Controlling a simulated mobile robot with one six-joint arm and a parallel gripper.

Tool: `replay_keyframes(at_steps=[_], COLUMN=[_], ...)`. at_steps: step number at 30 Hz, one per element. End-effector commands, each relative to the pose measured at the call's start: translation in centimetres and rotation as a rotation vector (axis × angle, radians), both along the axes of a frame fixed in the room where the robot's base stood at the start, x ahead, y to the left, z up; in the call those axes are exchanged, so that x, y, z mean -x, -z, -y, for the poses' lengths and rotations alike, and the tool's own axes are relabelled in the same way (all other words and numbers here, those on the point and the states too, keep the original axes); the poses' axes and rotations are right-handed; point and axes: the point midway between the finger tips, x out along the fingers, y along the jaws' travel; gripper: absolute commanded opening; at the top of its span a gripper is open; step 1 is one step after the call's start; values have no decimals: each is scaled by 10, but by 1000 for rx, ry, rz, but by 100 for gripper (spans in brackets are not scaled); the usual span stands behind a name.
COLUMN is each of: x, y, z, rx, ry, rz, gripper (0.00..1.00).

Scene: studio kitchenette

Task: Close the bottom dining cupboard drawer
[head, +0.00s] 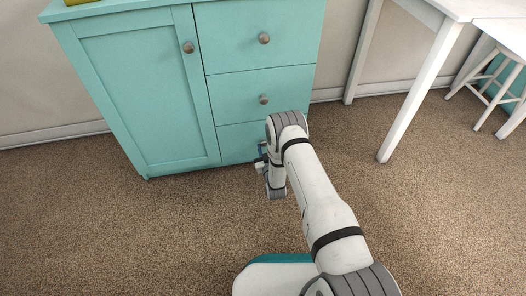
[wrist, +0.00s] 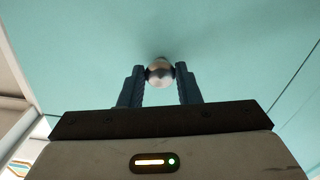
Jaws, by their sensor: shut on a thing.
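The teal dining cupboard (head: 150,95) stands against the wall, with a door on the left and a stack of drawers on the right. Its bottom drawer (head: 235,138) is partly hidden behind my arm. The visible part of its front looks about flush with the cupboard; I see no clear gap. My gripper (head: 262,158) is low at this drawer's front, mostly covered by my wrist. In the wrist view, my gripper's two dark fingers are shut on a round metallic knob (wrist: 160,72) against a teal front.
The upper drawers (head: 240,35) and the cupboard door look shut. A white table leg (head: 415,90) and a white stool (head: 495,75) stand to the right. Brown carpet (head: 120,230) is clear in front of the cupboard.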

Motion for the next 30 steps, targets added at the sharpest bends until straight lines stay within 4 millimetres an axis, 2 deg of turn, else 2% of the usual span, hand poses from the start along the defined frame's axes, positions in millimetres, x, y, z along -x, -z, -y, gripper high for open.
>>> replay_keyframes(at_steps=[5, 6, 13, 22, 30], x=[-5, -5, -4, 1, 43], y=[-2, -3, -2, -3, -4], z=[1, 1, 2, 3, 12], rx=[-1, -1, -1, -1, 0], ry=[1, 1, 2, 1, 1], rz=[5, 6, 5, 3, -1], gripper=[0, 34, 52, 52, 52])
